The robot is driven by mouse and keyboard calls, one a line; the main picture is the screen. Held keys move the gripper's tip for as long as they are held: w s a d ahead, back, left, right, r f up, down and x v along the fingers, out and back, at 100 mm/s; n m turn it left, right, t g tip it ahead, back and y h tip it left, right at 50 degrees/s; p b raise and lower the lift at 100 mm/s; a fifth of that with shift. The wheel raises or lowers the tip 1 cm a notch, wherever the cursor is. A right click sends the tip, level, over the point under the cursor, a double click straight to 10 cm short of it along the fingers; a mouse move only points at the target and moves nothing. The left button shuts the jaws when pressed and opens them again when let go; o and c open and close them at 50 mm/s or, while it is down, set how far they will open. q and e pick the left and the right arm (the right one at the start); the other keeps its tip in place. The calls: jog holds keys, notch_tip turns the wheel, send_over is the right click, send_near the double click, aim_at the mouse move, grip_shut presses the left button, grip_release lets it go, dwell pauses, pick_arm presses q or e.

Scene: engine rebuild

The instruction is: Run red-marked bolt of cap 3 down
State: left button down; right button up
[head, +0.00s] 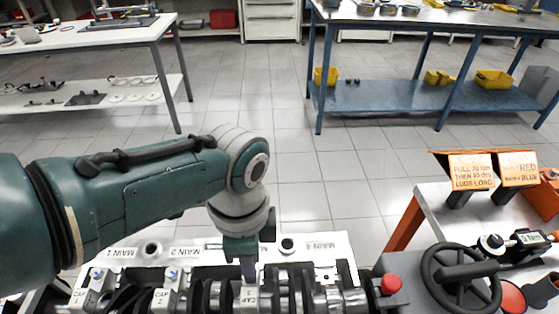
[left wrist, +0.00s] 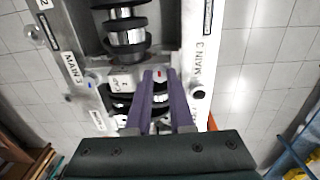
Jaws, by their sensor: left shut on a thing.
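The engine block (head: 330,243) lies along the bottom of the head view, with white MAIN labels and a crankshaft. Cap 3 (head: 250,300) sits in it below my left gripper (head: 248,272), which points straight down. In the left wrist view the cap (left wrist: 120,84) shows beside the purple fingers of my left gripper (left wrist: 160,78). A red mark (left wrist: 159,73) shows between the fingertips, on the head of the red-marked bolt. The fingers are shut on this bolt, and they hide its shank and how far it is down. My right gripper is in neither view.
Cap 1 (head: 90,298) and cap 2 (head: 164,297) stand to the left, with blue marks. A red button (head: 391,284), a black handwheel (head: 460,279) and a digital gauge (head: 527,237) are at the right. Orange signs (head: 472,171) stand behind. Open floor lies beyond the block.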

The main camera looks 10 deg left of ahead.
pick_arm(q)
jog(key=shift+w+r, duration=0.15)
jog(key=shift+w, duration=0.05)
jog(key=c, duration=1.1)
grip_release()
jog(key=shift+o, duration=0.2)
notch_tip(320, 180, up, 10)
jog(key=p, duration=0.5)
